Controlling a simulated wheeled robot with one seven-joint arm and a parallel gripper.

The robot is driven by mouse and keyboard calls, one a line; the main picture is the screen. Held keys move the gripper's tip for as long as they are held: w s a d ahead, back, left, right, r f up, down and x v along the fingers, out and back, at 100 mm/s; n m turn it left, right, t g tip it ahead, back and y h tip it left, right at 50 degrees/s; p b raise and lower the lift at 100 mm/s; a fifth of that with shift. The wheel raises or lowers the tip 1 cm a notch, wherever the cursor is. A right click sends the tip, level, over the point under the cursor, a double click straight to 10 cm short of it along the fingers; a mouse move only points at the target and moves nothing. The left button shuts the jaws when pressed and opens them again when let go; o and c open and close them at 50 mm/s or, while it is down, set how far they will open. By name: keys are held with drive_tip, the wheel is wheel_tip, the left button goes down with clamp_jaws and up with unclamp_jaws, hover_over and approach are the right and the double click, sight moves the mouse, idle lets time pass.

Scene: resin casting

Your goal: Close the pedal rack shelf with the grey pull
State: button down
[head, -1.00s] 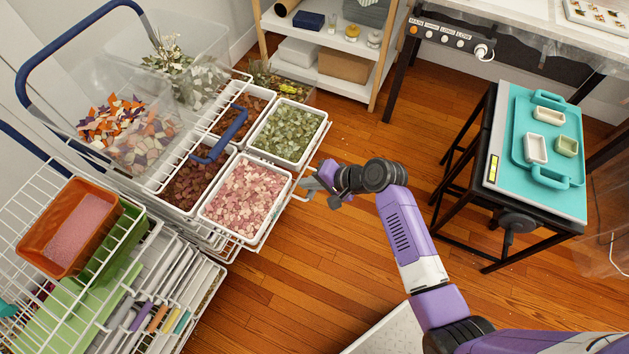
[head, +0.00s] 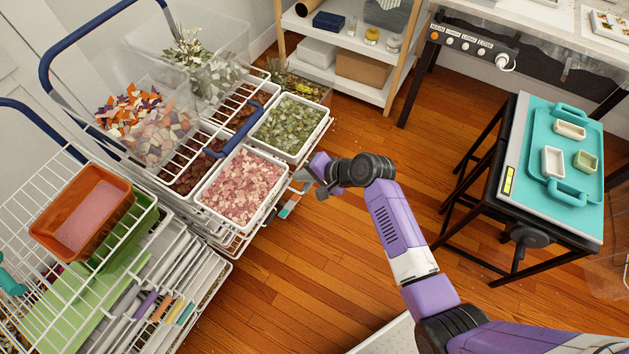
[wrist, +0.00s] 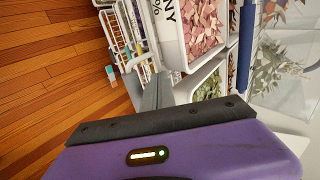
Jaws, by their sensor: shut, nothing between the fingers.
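The wire pedal rack shelf (head: 262,226) stands pulled out toward the room on the left. It carries a white tray of pink petals and one of green petals. My gripper (head: 300,182) is shut and empty, with its grey fingers at the shelf's front edge. In the wrist view the fingertips (wrist: 157,82) reach the front of the white trays and the wire edge. The grey pull is not clearly told apart from the grey fingers, which seem to cover it. Whether they touch it cannot be told.
A teal-ended pull (head: 286,210) shows below the shelf front. A wire basket (head: 150,262) with an orange bin (head: 84,208) stands nearer left. A black-legged stand with a turquoise tray (head: 567,112) is at right. Wooden floor (head: 350,255) between is clear.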

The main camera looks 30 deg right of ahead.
sight(249, 150)
drive_tip(key=w+a+b, duration=0.1)
drive_tip(key=w+a, duration=0.1)
drive_tip(key=w, duration=0.2)
drive_tip(key=w+a+b, duration=0.2)
drive_tip(key=w+a, duration=0.1)
drive_tip(key=w, duration=0.2)
drive_tip(key=w+a+b, duration=0.2)
drive_tip(key=w+a, duration=0.1)
drive_tip(key=w, duration=0.2)
drive_tip(key=shift+w+a+f, duration=0.15)
drive_tip(key=shift+w+a, duration=0.25)
drive_tip(key=shift+w, duration=0.25)
drive_tip(key=shift+r, duration=0.2)
